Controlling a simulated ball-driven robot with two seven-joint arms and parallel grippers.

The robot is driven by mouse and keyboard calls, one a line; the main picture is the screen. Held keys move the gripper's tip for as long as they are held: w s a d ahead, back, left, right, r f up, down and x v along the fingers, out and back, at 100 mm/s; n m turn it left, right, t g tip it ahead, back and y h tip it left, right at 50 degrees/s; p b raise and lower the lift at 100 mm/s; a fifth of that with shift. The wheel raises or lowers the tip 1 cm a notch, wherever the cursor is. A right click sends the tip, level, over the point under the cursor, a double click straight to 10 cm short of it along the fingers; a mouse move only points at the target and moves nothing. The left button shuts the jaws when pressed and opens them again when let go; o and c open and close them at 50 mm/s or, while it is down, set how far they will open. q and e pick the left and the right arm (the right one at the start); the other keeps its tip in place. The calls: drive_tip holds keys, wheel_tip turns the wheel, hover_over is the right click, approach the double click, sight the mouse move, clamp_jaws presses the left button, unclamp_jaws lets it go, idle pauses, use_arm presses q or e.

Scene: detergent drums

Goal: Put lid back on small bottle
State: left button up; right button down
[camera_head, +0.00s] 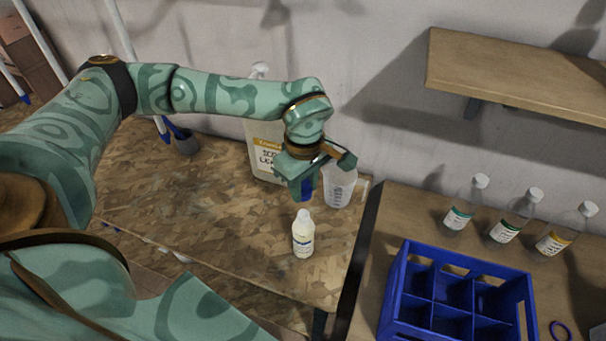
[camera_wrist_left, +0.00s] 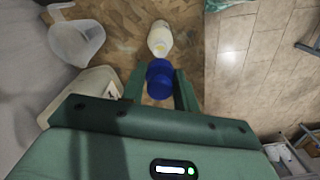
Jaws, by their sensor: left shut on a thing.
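The small bottle (camera_head: 303,236) is white with a pale label and stands upright on the chipboard table, with a white neck and no blue lid on it. It also shows in the left wrist view (camera_wrist_left: 160,40), beyond the fingertips. My left gripper (camera_head: 304,190) is shut on a blue lid (camera_head: 308,186), above and behind the bottle in the head view. In the left wrist view the blue lid (camera_wrist_left: 159,78) sits between the two fingers, apart from the bottle. My right gripper is not in view.
A large white spray container (camera_head: 262,150) and a clear measuring jug (camera_head: 339,188) stand close behind the left gripper. A blue crate (camera_head: 455,262) and several capped bottles (camera_head: 507,230) are on the right-hand table. A wooden shelf (camera_head: 520,75) hangs at upper right. The table's left part is clear.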

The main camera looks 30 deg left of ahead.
use_arm(q)
wheel_tip(320, 180, down, 5)
drive_tip(key=b, duration=0.4)
drive_tip(key=shift+f+b, duration=0.4)
drive_tip(key=shift+f, duration=0.3)
drive_tip(key=shift+r+p, duration=0.1)
drive_tip(key=shift+p, duration=0.4)
idle(0.5)
drive_tip(key=shift+f, duration=0.2)
idle(0.7)
drive_tip(key=shift+p, duration=0.4)
idle(0.4)
drive_tip(key=o, duration=1.5)
